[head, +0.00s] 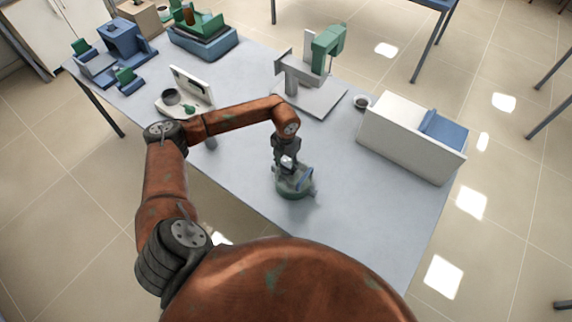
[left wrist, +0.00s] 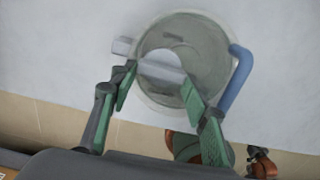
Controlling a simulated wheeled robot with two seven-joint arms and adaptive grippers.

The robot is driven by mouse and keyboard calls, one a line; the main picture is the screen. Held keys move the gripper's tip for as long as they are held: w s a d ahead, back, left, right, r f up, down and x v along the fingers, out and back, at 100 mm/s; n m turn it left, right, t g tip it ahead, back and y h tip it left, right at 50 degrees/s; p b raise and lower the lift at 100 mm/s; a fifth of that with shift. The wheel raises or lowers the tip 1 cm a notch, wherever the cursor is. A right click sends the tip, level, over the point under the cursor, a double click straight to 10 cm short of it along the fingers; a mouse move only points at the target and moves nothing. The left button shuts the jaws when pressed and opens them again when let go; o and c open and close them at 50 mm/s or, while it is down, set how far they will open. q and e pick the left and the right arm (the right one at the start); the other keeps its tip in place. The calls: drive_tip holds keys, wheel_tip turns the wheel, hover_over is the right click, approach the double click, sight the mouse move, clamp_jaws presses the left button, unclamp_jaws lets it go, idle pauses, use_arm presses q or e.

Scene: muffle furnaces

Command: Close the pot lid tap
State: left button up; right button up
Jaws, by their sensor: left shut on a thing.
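The pot (head: 294,187) stands on the table below my left arm, a round vessel with a greenish body and a blue handle at its right side. In the left wrist view the round, see-through lid (left wrist: 205,45) is seen from above, with the blue handle (left wrist: 238,80) curving down at the right. My left gripper (head: 287,163) points down onto the lid. In the left wrist view its green fingers (left wrist: 158,84) are shut on the pale grey lid tap (left wrist: 160,66), one on each side. The fingers partly cover the lid. My right gripper is not in view.
A white box-like unit with a blue part (head: 410,135) stands right of the pot. Several blue and green devices (head: 200,40) fill the far left. The table (head: 370,220) is clear near the front right.

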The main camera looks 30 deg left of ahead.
sight(286, 167)
use_arm(q)
drive_tip(key=o, duration=1.2)
drive_tip(key=shift+c, duration=0.2)
wheel_tip(286, 167, up, 12)
idle(0.3)
